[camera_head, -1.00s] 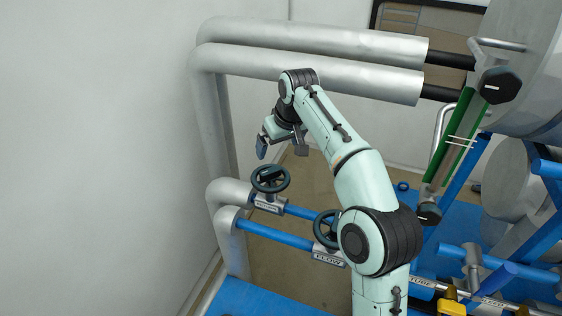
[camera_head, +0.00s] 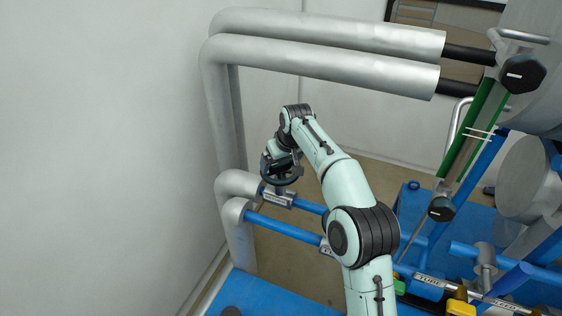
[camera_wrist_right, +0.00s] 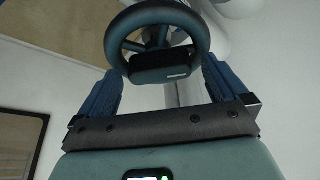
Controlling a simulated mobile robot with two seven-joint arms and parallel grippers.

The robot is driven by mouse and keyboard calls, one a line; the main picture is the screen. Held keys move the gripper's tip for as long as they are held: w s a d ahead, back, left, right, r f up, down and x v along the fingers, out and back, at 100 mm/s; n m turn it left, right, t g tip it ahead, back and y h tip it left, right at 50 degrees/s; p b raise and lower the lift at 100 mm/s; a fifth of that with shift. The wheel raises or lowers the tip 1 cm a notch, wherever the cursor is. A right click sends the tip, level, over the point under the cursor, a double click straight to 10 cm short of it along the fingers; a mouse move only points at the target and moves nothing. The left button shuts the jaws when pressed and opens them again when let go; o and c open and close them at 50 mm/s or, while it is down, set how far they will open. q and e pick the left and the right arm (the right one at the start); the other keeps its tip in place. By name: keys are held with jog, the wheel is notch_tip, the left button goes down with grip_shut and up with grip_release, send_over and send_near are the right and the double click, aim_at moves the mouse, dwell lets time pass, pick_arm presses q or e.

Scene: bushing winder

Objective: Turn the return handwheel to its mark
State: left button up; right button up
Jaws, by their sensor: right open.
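The return handwheel (camera_head: 284,183) is a dark spoked wheel on the far blue pipe, above a grey label plate (camera_head: 278,199). My right gripper (camera_head: 272,160) is at this wheel and partly covers it in the head view. In the right wrist view the handwheel (camera_wrist_right: 198,30) fills the top centre, with a dark block bearing a short pale line at its lower middle. The blue fingers of my right gripper (camera_wrist_right: 162,84) are apart, one to each side of that block. I cannot tell whether they touch the wheel. My left gripper is out of view.
My right arm hides the flow handwheel on the nearer blue pipe (camera_head: 285,228). Thick silver pipes (camera_head: 330,65) run behind and above my gripper, bending down at the left. Green-railed gear and blue frames (camera_head: 480,130) stand at the right. A pale wall (camera_head: 100,150) closes the left.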

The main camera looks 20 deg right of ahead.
jog(key=c, duration=1.1)
jog(key=shift+o, duration=0.2)
